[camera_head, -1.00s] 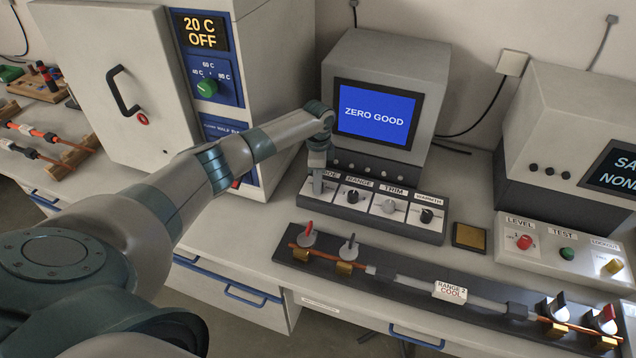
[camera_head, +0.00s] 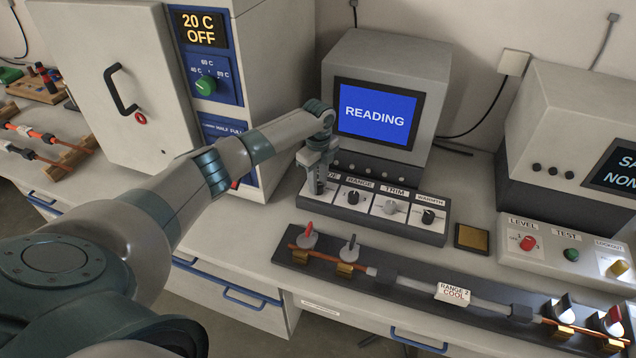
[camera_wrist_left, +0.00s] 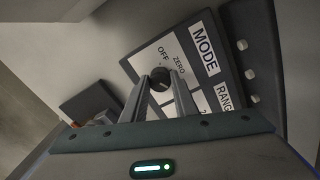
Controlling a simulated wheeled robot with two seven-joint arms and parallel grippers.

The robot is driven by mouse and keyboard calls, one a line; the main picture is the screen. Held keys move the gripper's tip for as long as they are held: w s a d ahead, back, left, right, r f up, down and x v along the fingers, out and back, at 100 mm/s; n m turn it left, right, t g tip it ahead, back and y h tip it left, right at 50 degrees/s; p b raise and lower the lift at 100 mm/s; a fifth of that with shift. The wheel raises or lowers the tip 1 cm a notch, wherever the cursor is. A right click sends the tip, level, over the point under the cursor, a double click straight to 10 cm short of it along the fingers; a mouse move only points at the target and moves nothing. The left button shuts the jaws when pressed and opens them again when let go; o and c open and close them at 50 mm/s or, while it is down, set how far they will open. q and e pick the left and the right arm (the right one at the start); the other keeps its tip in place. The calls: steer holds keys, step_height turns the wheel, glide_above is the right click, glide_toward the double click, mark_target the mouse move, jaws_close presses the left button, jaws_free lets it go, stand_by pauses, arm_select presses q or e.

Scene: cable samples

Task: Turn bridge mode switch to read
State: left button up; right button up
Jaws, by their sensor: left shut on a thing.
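The bridge instrument's blue screen (camera_head: 375,114) reads "READING". Its control strip (camera_head: 398,229) has knobs labelled RANGE, TRIM and WARMTH, with the mode knob at the left end. My left gripper (camera_head: 317,186) is over that left end and hides most of the mode knob and part of its label in the head view. In the left wrist view the dark mode knob (camera_wrist_left: 160,78) sits between the fingertips of my left gripper (camera_wrist_left: 160,84), which is shut on it. The MODE label, OFF and ZERO show beside it; other position marks are hidden by the fingers. My right gripper is not in view.
A cable sample on a dark board (camera_head: 400,288) lies in front of the strip, tagged "RANGE 2 COOL". A brown square pad (camera_head: 471,237) and a white LEVEL/TEST/LOCKOUT panel (camera_head: 545,255) are at the right. A white oven cabinet (camera_head: 120,75) stands at the left.

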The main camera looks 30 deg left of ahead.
arm_select(q)
steer(key=shift+w+r, duration=0.1)
steer(key=o, duration=1.1)
steer(key=shift+c, duration=0.2)
step_height(320, 180, up, 17)
steer(key=b, duration=0.4)
steer(key=shift+r, duration=0.2)
